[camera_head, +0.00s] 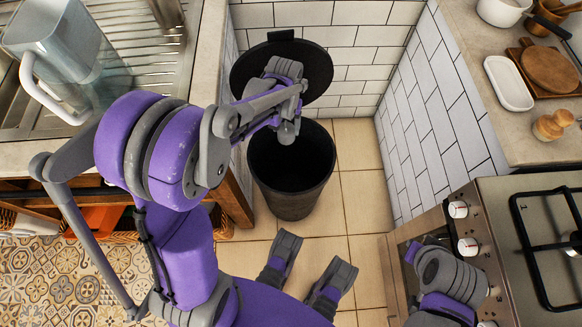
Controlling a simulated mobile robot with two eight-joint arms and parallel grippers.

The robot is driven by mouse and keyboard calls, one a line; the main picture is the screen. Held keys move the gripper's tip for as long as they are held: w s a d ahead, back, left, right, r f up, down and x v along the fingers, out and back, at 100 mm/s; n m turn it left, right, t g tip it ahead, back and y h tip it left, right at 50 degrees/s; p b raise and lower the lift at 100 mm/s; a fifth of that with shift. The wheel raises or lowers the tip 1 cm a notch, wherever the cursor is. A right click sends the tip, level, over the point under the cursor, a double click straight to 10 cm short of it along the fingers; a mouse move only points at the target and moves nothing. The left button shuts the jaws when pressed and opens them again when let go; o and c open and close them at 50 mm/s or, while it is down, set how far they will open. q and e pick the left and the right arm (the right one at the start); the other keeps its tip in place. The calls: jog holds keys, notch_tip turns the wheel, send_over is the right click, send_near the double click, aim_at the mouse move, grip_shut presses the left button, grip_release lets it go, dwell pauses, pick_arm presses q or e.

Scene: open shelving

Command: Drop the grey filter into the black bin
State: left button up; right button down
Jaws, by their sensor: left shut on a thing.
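The black bin (290,190) stands on the tiled floor by the white tiled wall, and its round lid (250,65) is raised open behind it. My left gripper (290,112) is over the back part of the bin's opening, pointing down from the left arm. It is shut on the small grey filter (288,132), which appears above the rim and is partly hidden by the gripper. The inside of the bin looks dark, and its contents cannot be made out.
A clear jug (65,45) with a white handle stands on the metal draining board (140,50) at the left. A stove (540,235) with knobs is at the right. A counter (470,40) at the upper right holds a white dish (509,83) and wooden boards (548,70).

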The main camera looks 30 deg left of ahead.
pick_arm(q)
jog(key=shift+f+b, duration=1.85)
jog(key=shift+f, duration=1.1)
jog(key=o, duration=1.5)
jog(key=shift+r, duration=0.1)
notch_tip(320, 180, up, 11)
jog(key=p, duration=0.3)
